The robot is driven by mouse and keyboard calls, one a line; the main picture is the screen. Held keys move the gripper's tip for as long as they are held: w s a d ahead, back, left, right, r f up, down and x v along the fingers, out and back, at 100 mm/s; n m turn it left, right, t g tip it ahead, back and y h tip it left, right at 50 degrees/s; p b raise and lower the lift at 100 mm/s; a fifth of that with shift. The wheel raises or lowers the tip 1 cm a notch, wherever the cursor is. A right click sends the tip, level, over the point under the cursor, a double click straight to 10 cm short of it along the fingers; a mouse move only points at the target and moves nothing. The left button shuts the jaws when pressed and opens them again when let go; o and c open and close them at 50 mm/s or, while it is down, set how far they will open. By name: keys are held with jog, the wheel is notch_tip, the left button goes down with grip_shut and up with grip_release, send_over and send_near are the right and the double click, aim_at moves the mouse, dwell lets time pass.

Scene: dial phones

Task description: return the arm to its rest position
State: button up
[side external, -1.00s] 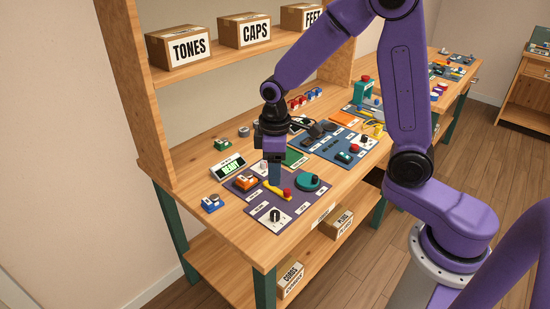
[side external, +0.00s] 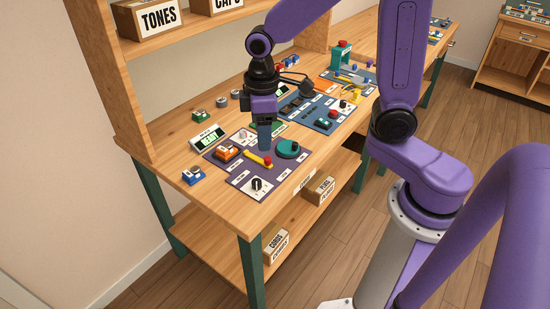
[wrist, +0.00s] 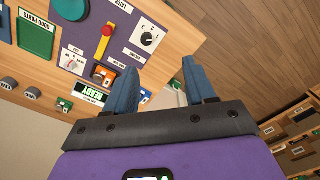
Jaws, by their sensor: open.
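My gripper (side external: 264,147) points down above the purple mat (side external: 234,174) on the wooden bench, with its blue fingers close to the yellow handle (side external: 257,159) in the side picture. In the wrist view my gripper (wrist: 161,66) has its two fingers apart with nothing between them. The mat carries a teal round dial (side external: 288,149), an orange block (side external: 227,152), a red button (side external: 268,162) and a white plate with a black knob (side external: 256,184). The yellow handle also shows in the wrist view (wrist: 103,44). The exact gap below the fingertips cannot be told.
A lit READY display (side external: 208,138) and a blue block (side external: 193,175) stand left of the mat. A blue mat (side external: 322,125) with small parts lies to the right. A shelf (side external: 165,33) with labelled boxes is behind. The bench's front edge is clear.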

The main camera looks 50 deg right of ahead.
jog(key=s+d+r+n, duration=0.1)
jog(key=s, duration=0.9)
jog(key=s+d+r+n, duration=0.1)
jog(key=s+d+n, duration=0.1)
jog(key=s, duration=0.8)
jog(key=shift+r+n, duration=0.2)
jog(key=shift+n, duration=0.1)
